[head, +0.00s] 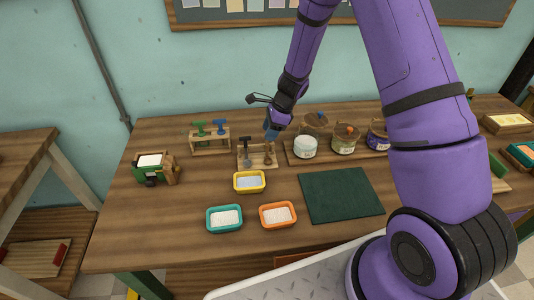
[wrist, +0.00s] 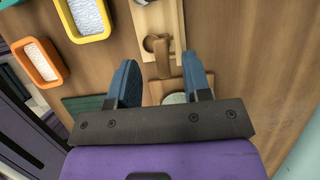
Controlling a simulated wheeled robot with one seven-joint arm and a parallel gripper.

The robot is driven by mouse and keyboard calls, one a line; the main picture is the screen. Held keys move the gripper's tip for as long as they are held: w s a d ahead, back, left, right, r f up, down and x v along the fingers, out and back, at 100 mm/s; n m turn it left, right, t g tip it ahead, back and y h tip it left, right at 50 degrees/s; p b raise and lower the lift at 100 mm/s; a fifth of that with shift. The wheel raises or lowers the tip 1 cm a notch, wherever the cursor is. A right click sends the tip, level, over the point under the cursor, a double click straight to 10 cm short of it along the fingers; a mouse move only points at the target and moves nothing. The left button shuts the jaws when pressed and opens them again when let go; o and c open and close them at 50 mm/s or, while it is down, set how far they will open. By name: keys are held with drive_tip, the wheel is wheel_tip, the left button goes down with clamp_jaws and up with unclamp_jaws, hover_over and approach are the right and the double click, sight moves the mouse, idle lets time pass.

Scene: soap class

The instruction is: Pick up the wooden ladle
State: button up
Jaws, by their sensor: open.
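A small wooden rack (head: 245,163) stands near the middle of the table. A brown wooden ladle (head: 268,157) is on its right side, and a dark-handled tool (head: 247,150) is on its left. My gripper (head: 271,134) is just above the ladle, pointing down. In the wrist view my gripper (wrist: 160,62) has its two blue fingers apart, with the ladle (wrist: 163,57) showing in the gap between them. The rack (wrist: 172,12) lies beyond the fingertips. I cannot tell whether either finger touches the ladle.
A tray with jars (head: 305,148) stands close on the right. A rack with green and blue tools (head: 210,140) is behind left. Yellow (head: 249,182), teal (head: 224,218) and orange (head: 278,215) dishes are in front, beside a dark green mat (head: 340,195).

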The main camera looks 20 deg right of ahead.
hover_over(268, 161)
drive_tip(key=w, duration=0.3)
drive_tip(key=f, duration=0.4)
drive_tip(key=shift+s+a+f, duration=0.1)
drive_tip(key=shift+s+f, duration=0.1)
drive_tip(key=shift+f, duration=0.2)
clamp_jaws()
